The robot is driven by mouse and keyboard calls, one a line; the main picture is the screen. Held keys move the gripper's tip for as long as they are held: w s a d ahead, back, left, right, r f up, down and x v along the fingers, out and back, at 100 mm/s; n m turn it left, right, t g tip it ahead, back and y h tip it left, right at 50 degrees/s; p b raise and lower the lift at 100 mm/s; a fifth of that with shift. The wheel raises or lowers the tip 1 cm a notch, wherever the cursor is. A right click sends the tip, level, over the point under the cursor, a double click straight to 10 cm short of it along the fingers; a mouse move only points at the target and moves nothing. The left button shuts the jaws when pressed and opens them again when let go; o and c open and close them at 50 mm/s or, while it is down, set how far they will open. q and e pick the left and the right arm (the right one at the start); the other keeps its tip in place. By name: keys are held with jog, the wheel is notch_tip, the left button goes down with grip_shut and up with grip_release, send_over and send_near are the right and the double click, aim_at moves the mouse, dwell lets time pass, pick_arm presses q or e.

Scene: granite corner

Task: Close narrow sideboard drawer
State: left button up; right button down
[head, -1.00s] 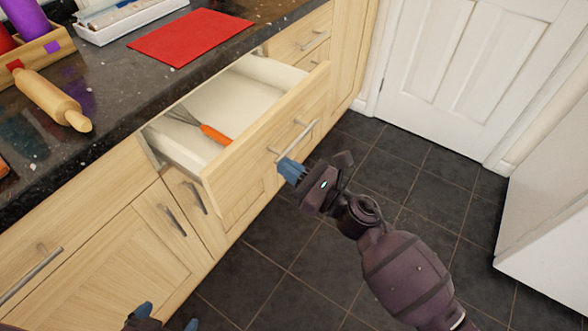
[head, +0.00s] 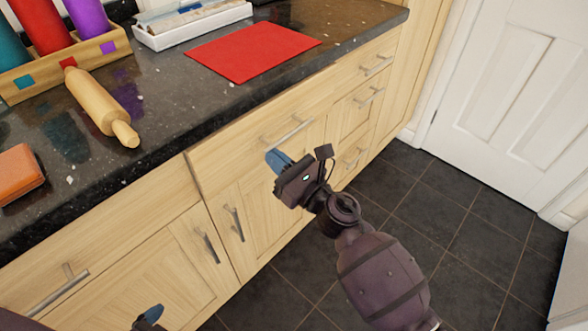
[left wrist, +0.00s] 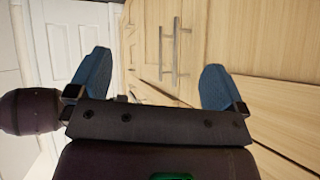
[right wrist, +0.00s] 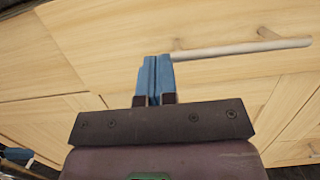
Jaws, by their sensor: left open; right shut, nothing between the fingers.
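The drawer (head: 240,132) in the head view is a pale wood front with a metal bar handle (head: 287,132), and it sits flush, or nearly so, in the sideboard under the dark counter. Its inside does not show. My right gripper (head: 277,160) is shut and empty at the drawer front, just below the handle. In the right wrist view the shut blue fingers (right wrist: 155,75) point at the wood front beside the left end of the handle; I cannot tell whether they touch. My left gripper (left wrist: 147,85) is open and empty in front of the cabinet doors, low in the head view.
On the counter (head: 180,110) are a rolling pin (head: 103,107), a red mat (head: 252,50), a white tray (head: 192,25), an orange item (head: 18,178) and a wooden rack (head: 62,65) with coloured cylinders. Dark floor (head: 440,220) is clear toward the white door (head: 510,90).

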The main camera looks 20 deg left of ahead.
pick_arm(q)
jog(key=shift+d+r, duration=0.15)
pick_arm(e)
jog(key=shift+x, duration=1)
jog(key=shift+r, duration=0.15)
jog(key=shift+w+d, duration=0.1)
